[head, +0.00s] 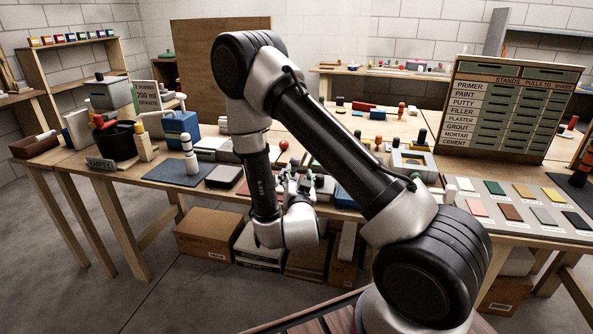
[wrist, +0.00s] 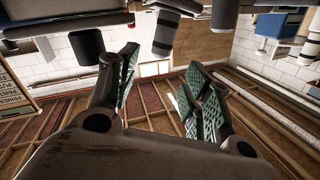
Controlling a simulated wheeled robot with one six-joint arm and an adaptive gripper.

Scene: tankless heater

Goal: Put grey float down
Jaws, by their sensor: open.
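My gripper (wrist: 158,78) is open in the wrist view, its green-padded fingers spread with nothing between them. In the head view my gripper (head: 297,184) is over the front of the workbench, partly hidden by my arm. I cannot surely tell which thing is the grey float. A flat grey-topped block (head: 223,176) lies near the bench's front edge, left of my gripper and apart from it. Other flat grey and white pieces (head: 212,146) lie behind it.
A black bucket (head: 117,143) stands farther left. A labelled board (head: 507,110) and colour samples (head: 494,187) are at the right. Cardboard boxes (head: 208,234) sit under the bench.

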